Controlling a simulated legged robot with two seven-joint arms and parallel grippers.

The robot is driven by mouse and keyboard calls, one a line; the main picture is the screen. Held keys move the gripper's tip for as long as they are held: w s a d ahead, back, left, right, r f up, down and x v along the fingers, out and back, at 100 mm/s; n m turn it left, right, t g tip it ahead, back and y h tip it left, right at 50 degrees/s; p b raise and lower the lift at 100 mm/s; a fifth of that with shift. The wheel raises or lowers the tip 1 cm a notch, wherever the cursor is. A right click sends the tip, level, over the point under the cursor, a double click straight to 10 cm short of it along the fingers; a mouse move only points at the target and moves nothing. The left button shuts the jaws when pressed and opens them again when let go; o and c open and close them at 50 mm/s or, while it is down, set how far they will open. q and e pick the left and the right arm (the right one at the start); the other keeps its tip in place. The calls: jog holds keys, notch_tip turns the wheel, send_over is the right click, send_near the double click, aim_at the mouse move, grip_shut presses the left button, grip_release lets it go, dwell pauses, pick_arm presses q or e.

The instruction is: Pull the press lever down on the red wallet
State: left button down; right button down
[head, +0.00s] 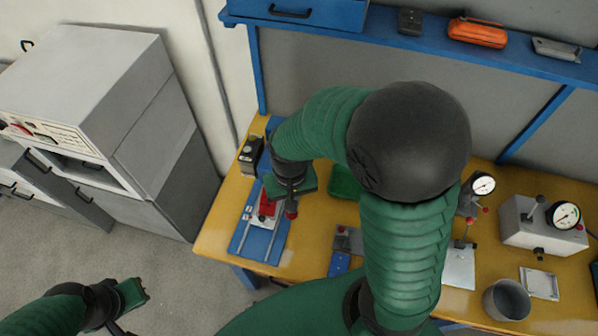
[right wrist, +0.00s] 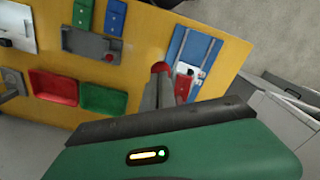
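The red wallet (head: 267,207) lies on the press, which stands on a blue base plate (head: 243,238) at the left end of the yellow bench. A dark red ball knob (head: 291,212), apparently the lever's end, is beside it. In the right wrist view the knob (right wrist: 160,67) is at the tips of my right gripper (right wrist: 160,82), with the grey fingers close together. I cannot tell whether they grip it. My right gripper (head: 290,188) is above the press's right side in the head view. My left gripper (head: 122,322) is low at the left, away from the bench.
Green (right wrist: 103,99) and red (right wrist: 53,87) trays lie on the bench near the press. A dial gauge stand (head: 482,184), a grey gauge box (head: 530,228) and a metal cup (head: 507,300) stand further right. A grey cabinet (head: 165,140) is left, across a floor gap.

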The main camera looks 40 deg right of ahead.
jog(key=shift+s+f, duration=0.1)
jog(key=shift+f, duration=0.4)
dwell(0.3)
jog(key=w+d+r+p, duration=0.1)
jog(key=d+r+p, duration=0.1)
jog(key=r+p, duration=0.4)
jog(key=w+d+r+p, duration=0.1)
jog(key=w+r+p, duration=0.1)
jog(key=r+p, duration=0.5)
jog(key=shift+w+d+r, duration=0.25)
jog(key=shift+d+r, duration=0.1)
jog(key=shift+r, duration=0.25)
